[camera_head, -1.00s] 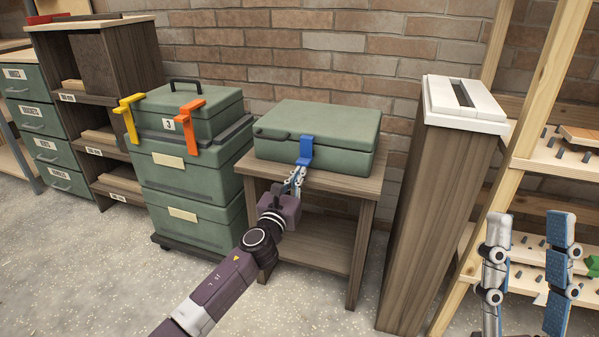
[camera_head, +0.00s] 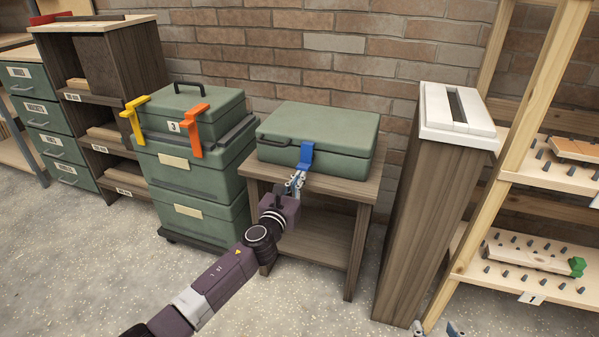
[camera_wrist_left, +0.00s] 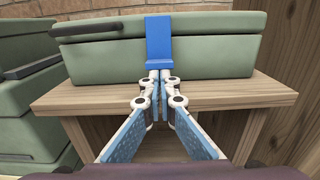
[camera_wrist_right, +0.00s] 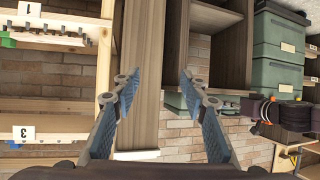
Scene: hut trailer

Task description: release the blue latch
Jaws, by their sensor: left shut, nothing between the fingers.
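The blue latch (camera_head: 306,155) hangs on the front of a closed green case (camera_head: 325,123) on a small wooden table (camera_head: 350,190). It also shows in the left wrist view (camera_wrist_left: 159,40). My left gripper (camera_head: 298,178) is shut and empty. Its fingertips (camera_wrist_left: 160,75) are at the lower edge of the latch, touching it or just below; I cannot tell which. My right gripper (camera_wrist_right: 160,80) is open and empty in the right wrist view, away from the case. Only its tips show at the bottom of the head view.
Stacked green boxes (camera_head: 195,175) with a yellow and an orange clamp (camera_head: 190,125) stand left of the table. A tall wooden bin (camera_head: 430,210) with a white slotted top and a pegged shelf rack (camera_head: 530,268) stand to the right. The floor in front is free.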

